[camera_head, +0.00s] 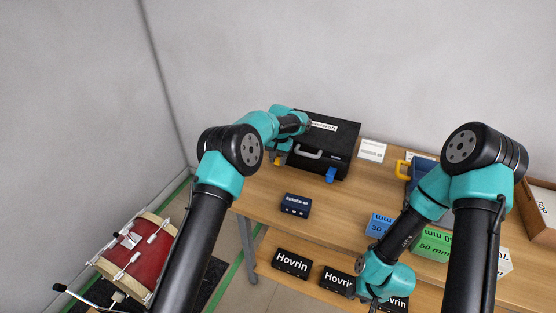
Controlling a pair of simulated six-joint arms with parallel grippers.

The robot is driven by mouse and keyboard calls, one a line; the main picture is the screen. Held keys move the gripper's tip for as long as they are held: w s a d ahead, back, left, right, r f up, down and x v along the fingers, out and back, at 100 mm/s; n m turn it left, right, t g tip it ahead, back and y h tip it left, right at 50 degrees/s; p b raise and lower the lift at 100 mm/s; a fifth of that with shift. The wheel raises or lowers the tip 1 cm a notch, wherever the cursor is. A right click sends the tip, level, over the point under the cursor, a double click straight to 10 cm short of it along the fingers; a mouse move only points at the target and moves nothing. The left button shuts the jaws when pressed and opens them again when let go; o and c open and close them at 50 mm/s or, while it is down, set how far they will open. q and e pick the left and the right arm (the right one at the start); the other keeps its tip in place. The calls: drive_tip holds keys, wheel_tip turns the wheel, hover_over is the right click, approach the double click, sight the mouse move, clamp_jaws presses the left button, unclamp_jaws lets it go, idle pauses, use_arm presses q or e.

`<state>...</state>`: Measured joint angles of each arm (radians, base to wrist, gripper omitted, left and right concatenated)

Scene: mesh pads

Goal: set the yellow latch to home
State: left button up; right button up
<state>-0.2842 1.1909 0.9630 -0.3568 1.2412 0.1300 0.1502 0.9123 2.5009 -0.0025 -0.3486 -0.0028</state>
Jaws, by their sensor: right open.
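A black case (335,137) with a white label and a grey handle (308,153) lies closed at the back of the wooden table. A small yellow piece, apparently the yellow latch (277,161), shows at the left of its front side, partly hidden by my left arm. A blue latch (331,174) is at the right of the front side. My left gripper (283,150) is at the case's front left, close to the yellow latch; its fingers are too hidden to tell contact or opening. My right gripper (372,297) is open, low over the front black boxes.
A dark blue box (296,205) sits in front of the case. Blue (380,225) and green (432,244) boxes and black Hovrin boxes (291,263) stand nearer. A white box (372,150) and a yellow-handled item (403,168) are right of the case.

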use_arm(q)
drive_tip(key=o, duration=0.3)
drive_tip(key=shift+o, duration=0.2)
drive_tip(key=shift+r, duration=0.1)
wheel_tip(320, 180, up, 17)
drive_tip(key=w, duration=0.2)
drive_tip(key=shift+d, duration=0.35)
idle(0.4)
